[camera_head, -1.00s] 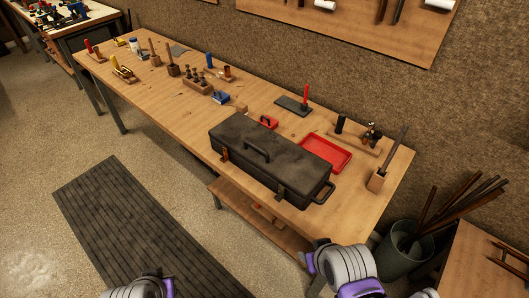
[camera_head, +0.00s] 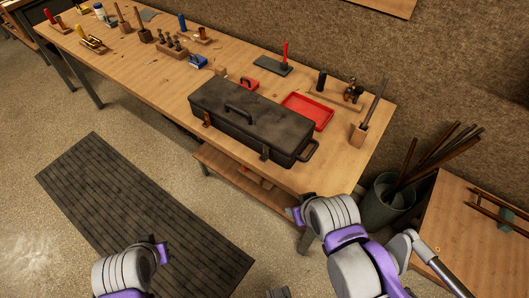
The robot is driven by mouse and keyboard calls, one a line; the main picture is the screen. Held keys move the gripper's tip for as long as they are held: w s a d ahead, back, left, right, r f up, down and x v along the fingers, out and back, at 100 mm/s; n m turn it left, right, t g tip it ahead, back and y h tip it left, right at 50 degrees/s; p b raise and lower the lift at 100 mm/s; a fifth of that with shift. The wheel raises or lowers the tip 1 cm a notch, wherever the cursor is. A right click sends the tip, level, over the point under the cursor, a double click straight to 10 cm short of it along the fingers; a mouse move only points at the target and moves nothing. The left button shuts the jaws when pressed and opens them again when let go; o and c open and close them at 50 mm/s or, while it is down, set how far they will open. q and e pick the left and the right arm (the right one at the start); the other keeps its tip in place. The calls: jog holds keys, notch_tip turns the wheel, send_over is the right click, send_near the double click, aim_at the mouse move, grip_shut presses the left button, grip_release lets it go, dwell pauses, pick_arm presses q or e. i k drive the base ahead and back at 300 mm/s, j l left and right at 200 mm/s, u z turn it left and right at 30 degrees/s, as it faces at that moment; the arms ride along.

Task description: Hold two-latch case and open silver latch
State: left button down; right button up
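The black two-latch case (camera_head: 250,118) lies closed on the workbench near its front edge, handle on top. A brass-coloured latch (camera_head: 207,119) is on its front face toward the left. A second, duller grey latch (camera_head: 265,153) is on the front toward the right; I take it as the silver one, though it is small and dark here. Both look closed, but detail is too small to be sure. My two arms show at the bottom, both clear of the case. I cannot make out gripper fingers on either arm.
A red tray (camera_head: 307,110) and a small red object (camera_head: 249,83) sit behind the case. A wooden block with an upright tool (camera_head: 359,133) stands at the bench's right end. A bin of rods (camera_head: 390,200) stands right of the bench. Floor in front is open, with a dark mat (camera_head: 120,205).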

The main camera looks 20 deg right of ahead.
aim_at(266, 155)
jog(key=z, duration=0.75)
jog(key=j+z, duration=0.2)
jog(key=z, duration=0.25)
jog(key=j+z, duration=0.25)
jog(key=z, duration=0.2)
jog(key=j+z, duration=0.2)
jog(key=z, duration=0.25)
jog(key=k+j+z, duration=0.1)
jog(key=j+z, duration=0.15)
jog(key=k+j+z, duration=0.1)
jog(key=j+z, duration=0.15)
jog(key=j, duration=0.15)
jog(key=k+j+z, duration=0.1)
jog(key=j+z, duration=0.15)
jog(key=k+j, duration=0.25)
jog(key=j, duration=0.15)
jog(key=k+j, duration=0.2)
jog(key=j, duration=0.2)
jog(key=k+j+z, duration=0.1)
jog(key=k+j, duration=0.15)
jog(key=j, duration=0.15)
